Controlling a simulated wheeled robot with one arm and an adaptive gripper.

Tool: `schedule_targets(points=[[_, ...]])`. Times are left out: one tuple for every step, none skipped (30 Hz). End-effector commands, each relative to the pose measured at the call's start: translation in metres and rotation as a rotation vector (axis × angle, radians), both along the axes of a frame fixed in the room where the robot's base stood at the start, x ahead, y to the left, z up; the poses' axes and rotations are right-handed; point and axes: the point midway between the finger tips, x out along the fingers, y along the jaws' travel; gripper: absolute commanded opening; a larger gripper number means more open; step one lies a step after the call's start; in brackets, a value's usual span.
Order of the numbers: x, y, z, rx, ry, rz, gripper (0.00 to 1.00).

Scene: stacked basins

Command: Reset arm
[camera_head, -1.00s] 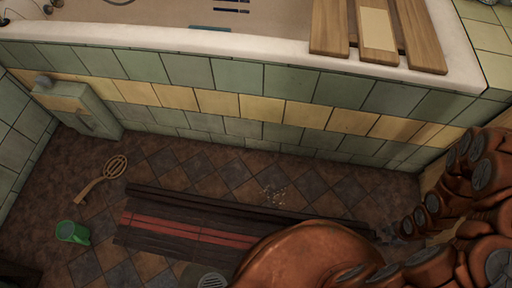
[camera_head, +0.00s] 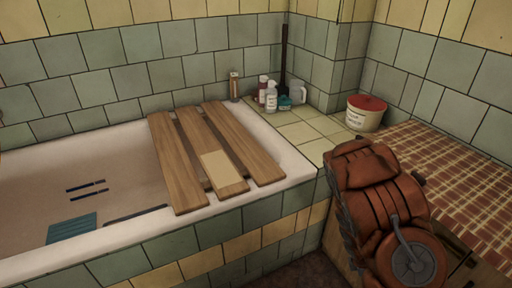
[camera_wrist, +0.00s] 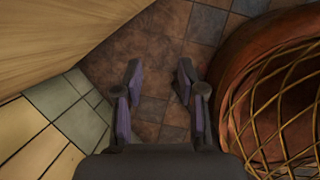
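My gripper (camera_wrist: 160,78) shows in the wrist view with its two dark fingers apart and nothing between them. It points down over brown and grey floor tiles (camera_wrist: 157,112). My orange-brown arm is folded at the right of the head view, in front of a ledge. My gripper cannot be made out in the head view. A large rounded orange-brown shape with a yellow wire lattice fills the right of the wrist view.
A bathtub (camera_head: 105,254) with wooden slats (camera_head: 176,168) across it lies at left. A tiled ledge holds several bottles (camera_head: 271,97) and a white tub with a red lid (camera_head: 365,113). A wooden surface (camera_wrist: 65,35) and green-yellow tiles (camera_wrist: 50,115) are left of my gripper.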

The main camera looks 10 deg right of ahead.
Motion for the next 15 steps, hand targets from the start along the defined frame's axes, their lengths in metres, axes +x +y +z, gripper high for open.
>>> schedule_targets(points=[[0.004, -0.002, 0.033, -0.020, -0.021, -0.043, 0.40], [0.004, -0.003, 0.046, -0.030, -0.029, -0.074, 0.40], [0.004, -0.003, 0.063, -0.042, -0.037, -0.114, 0.40], [0.004, -0.003, 0.076, -0.051, -0.048, -0.142, 0.40], [0.004, -0.003, 0.089, -0.060, -0.058, -0.172, 0.40], [0.003, -0.003, 0.107, -0.071, -0.067, -0.213, 0.40], [0.002, -0.002, 0.119, -0.077, -0.075, -0.242, 0.40], [0.002, -0.001, 0.131, -0.082, -0.086, -0.272, 0.40], [0.000, 0.001, 0.149, -0.089, -0.099, -0.312, 0.40], [-0.002, 0.002, 0.161, -0.094, -0.105, -0.342, 0.40], [-0.003, 0.004, 0.173, -0.099, -0.113, -0.371, 0.40], [-0.004, 0.007, 0.189, -0.102, -0.127, -0.407, 0.40], [-0.006, 0.009, 0.202, -0.105, -0.136, -0.438, 0.40], [-0.009, 0.012, 0.213, -0.107, -0.142, -0.469, 0.40], [-0.011, 0.016, 0.228, -0.108, -0.154, -0.506, 0.40]])
